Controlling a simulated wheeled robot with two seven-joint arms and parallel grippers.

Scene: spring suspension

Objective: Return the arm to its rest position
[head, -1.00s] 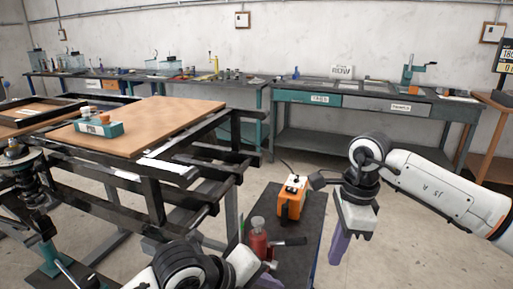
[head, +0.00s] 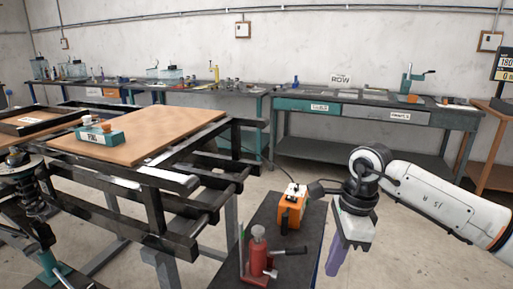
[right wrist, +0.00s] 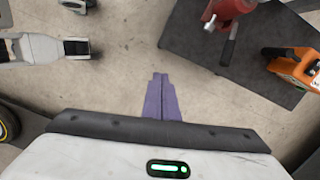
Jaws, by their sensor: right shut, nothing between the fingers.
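My right gripper (head: 334,268) hangs from my right arm at the right of the head view, with its purple fingers pointing down. It is shut and empty, in free air to the right of the dark cart top. In the right wrist view its closed fingers (right wrist: 159,88) show above bare floor, touching nothing. My right arm is bent, with its forearm reaching in from the right edge. My left gripper cannot be made out in either current view.
A small dark table (head: 227,272) beside my right gripper holds a red jack (head: 258,257) and an orange device (head: 291,211). A wooden board (head: 165,130) lies on a black frame at left, bearing a teal box (head: 100,136). Workbenches (head: 386,105) line the back wall.

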